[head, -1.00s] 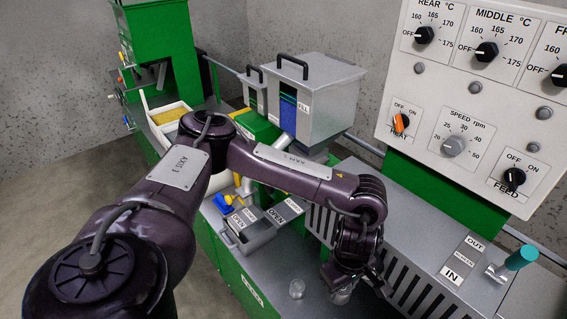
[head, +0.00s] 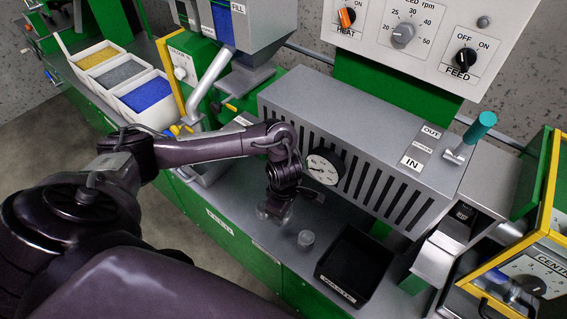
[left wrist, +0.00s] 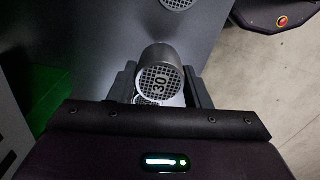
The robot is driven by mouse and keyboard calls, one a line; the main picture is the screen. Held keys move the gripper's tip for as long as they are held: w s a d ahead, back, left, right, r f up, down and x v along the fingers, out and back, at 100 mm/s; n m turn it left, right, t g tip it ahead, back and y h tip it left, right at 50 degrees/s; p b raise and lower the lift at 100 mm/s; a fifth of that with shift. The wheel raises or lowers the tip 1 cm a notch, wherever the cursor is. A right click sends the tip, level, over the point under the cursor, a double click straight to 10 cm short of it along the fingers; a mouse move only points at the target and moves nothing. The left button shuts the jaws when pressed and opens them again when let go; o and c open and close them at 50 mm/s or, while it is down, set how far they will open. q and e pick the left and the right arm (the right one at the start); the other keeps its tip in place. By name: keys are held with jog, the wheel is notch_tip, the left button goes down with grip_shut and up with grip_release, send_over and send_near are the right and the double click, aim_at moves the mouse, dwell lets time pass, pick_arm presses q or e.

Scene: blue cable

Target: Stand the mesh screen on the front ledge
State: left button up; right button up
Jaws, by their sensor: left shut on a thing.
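My left gripper (head: 277,213) is low over the front ledge (head: 235,205) of the machine. In the left wrist view the gripper (left wrist: 160,90) is shut around a short grey cylinder, the mesh screen (left wrist: 158,82), whose mesh face is marked "30". Part of another pale mesh face shows just below it between the fingers. In the head view a small greyish screen (head: 264,213) shows at the fingertips, partly hidden. Whether it touches the ledge cannot be told. A second screen (head: 306,239) stands on the ledge to the right, also at the left wrist view's top edge (left wrist: 178,4). My right gripper is not in view.
A black waste bin (head: 352,262) stands right of the second screen. A round gauge (head: 323,167) and a slotted grey housing (head: 375,150) rise behind the ledge. Trays of yellow, grey and blue pellets (head: 145,93) are at left. A yellow-framed guard (head: 520,250) is at right.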

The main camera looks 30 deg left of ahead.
pick_arm(q)
jog(key=shift+f, duration=0.75)
notch_tip(320, 180, down, 4)
jog(key=shift+f, duration=0.1)
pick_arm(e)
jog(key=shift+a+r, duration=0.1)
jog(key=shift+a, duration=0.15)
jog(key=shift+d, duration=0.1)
pick_arm(q)
jog(key=shift+f+b, duration=0.2)
jog(key=shift+b, duration=0.1)
jog(key=o, duration=1.1)
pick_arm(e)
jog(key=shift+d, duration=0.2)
pick_arm(q)
jog(key=shift+r, duration=0.1)
